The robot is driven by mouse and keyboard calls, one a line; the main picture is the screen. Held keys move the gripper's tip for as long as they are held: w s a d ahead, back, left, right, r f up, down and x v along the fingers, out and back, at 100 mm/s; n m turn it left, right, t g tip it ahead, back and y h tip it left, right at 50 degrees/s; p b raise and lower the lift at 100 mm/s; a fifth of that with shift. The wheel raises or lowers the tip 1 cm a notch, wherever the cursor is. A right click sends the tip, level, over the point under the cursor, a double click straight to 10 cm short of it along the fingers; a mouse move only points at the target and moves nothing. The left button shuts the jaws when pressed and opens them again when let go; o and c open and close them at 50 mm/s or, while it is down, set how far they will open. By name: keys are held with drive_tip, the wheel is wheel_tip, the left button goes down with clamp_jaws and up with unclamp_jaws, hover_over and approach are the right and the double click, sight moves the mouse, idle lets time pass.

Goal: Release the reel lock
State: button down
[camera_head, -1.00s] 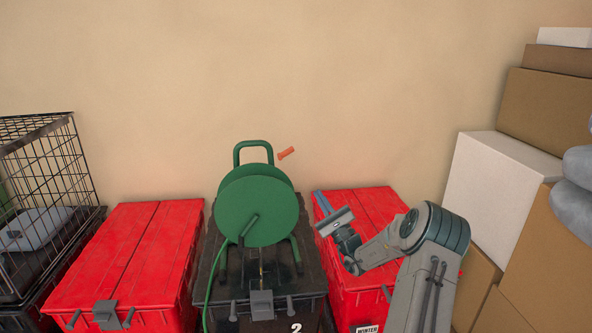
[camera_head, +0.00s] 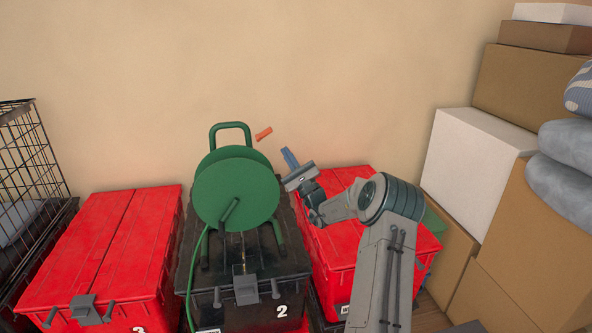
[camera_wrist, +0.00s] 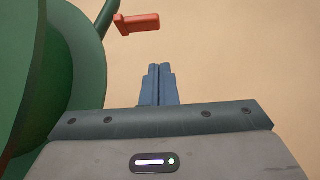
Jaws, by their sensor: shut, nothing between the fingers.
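The green cable reel (camera_head: 237,188) stands on the black tote with the number 2. Its orange lock lever (camera_head: 264,133) sticks out at the upper right of the reel's frame. In the wrist view the lever (camera_wrist: 138,23) is above and a little left of my fingertips, with the reel's green disc (camera_wrist: 45,80) at the left. My gripper (camera_head: 289,157) is to the right of the reel, below and right of the lever. Its blue fingers (camera_wrist: 158,70) are shut together with nothing between them, apart from the lever.
The black tote (camera_head: 210,298) stands between a red tote (camera_head: 95,245) at left and another red tote (camera_head: 335,250) under my arm. Cardboard boxes (camera_head: 530,85) are stacked at right. A wire cage (camera_head: 30,165) stands at far left. The wall behind is bare.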

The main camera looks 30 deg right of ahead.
sight(264, 134)
drive_tip(key=r, duration=0.1)
drive_tip(key=w+a+r, duration=0.1)
drive_tip(key=r, duration=0.1)
drive_tip(key=w+a+r, duration=0.1)
drive_tip(key=shift+a+r, duration=0.15)
drive_tip(key=shift+r, duration=0.2)
